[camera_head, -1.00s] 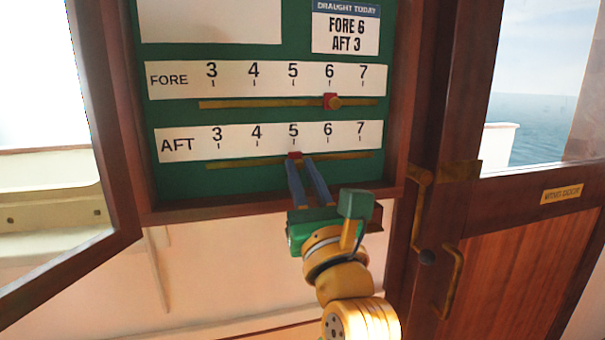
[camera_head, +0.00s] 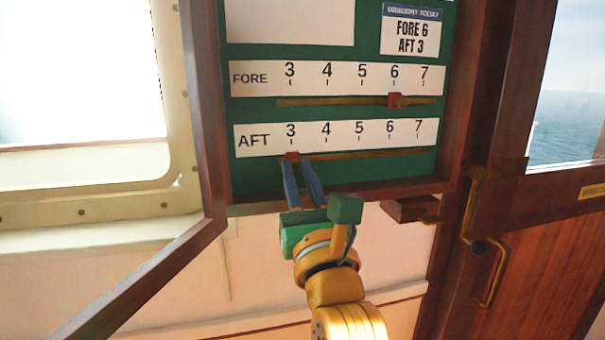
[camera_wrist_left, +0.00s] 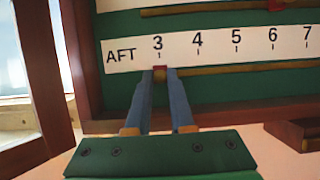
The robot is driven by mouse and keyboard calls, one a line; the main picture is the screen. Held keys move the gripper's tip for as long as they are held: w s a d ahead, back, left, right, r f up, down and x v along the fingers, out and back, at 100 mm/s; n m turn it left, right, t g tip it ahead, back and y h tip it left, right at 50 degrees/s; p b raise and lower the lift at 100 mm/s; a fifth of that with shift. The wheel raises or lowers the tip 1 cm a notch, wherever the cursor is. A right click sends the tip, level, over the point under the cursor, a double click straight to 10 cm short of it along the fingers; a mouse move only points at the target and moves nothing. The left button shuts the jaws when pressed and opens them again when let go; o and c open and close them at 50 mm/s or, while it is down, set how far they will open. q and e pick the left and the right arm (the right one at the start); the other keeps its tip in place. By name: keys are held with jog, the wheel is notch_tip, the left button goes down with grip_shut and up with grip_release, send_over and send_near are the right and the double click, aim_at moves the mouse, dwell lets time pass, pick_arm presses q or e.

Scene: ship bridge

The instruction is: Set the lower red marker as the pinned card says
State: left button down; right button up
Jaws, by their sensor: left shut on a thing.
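The lower red marker (camera_head: 292,156) sits on the brass rail (camera_head: 370,155) under the AFT scale (camera_head: 340,135), below the 3. My left gripper (camera_head: 297,163) has its blue fingers at this marker and is shut on it. The left wrist view also shows the red marker (camera_wrist_left: 160,73) under the 3, mostly between the fingertips. The pinned card (camera_head: 410,30) at the top right of the green board reads "FORE 6, AFT 3". The upper red marker (camera_head: 395,100) is on its rail below the FORE 6. My right gripper is not in view.
A wooden frame (camera_head: 212,110) surrounds the board, with an open framed panel on the left. A small wooden block (camera_head: 405,210) juts out below the frame. A door with a brass handle (camera_head: 490,275) stands at the right.

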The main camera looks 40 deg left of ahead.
pick_arm(q)
jog(key=c, duration=1)
grip_release()
jog(key=shift+o, duration=1)
jog(key=shift+s+a, duration=0.2)
jog(key=shift+a, duration=0.05)
jog(key=shift+d, duration=0.1)
jog(key=b+v, duration=0.3)
jog(key=v, duration=0.4)
